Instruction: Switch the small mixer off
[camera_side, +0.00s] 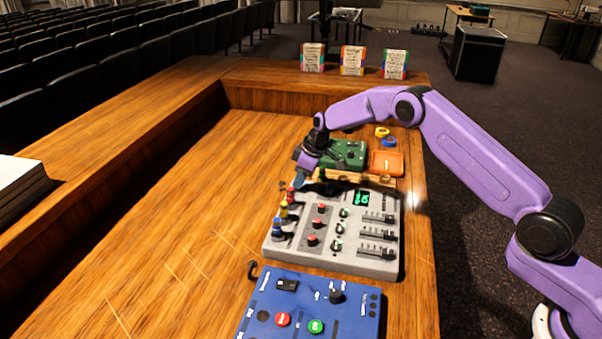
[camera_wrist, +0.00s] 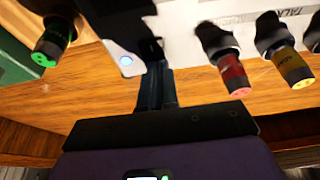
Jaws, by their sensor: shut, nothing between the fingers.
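A grey mixer (camera_side: 353,258) with knobs, sliders and a lit green display (camera_side: 362,198) lies flat on the wooden desk. Red (camera_side: 291,194), yellow (camera_side: 284,209) and blue (camera_side: 277,228) plugs stick out along its left edge. My gripper (camera_side: 302,181) is at the mixer's back left corner, by the red plug. In the wrist view my shut, empty fingers (camera_wrist: 156,84) point at the panel edge, beside a small blue-lit spot (camera_wrist: 126,60). The red plug (camera_wrist: 232,74) is right of them. Whether the fingertips touch anything is unclear.
A blue box (camera_side: 310,305) with red and green buttons lies in front. A green box (camera_side: 346,153), a wooden piece (camera_side: 352,177) and an orange box (camera_side: 386,163) are behind. A green-tipped plug (camera_wrist: 46,54) is left of my fingers. The desk is clear left of the mixer.

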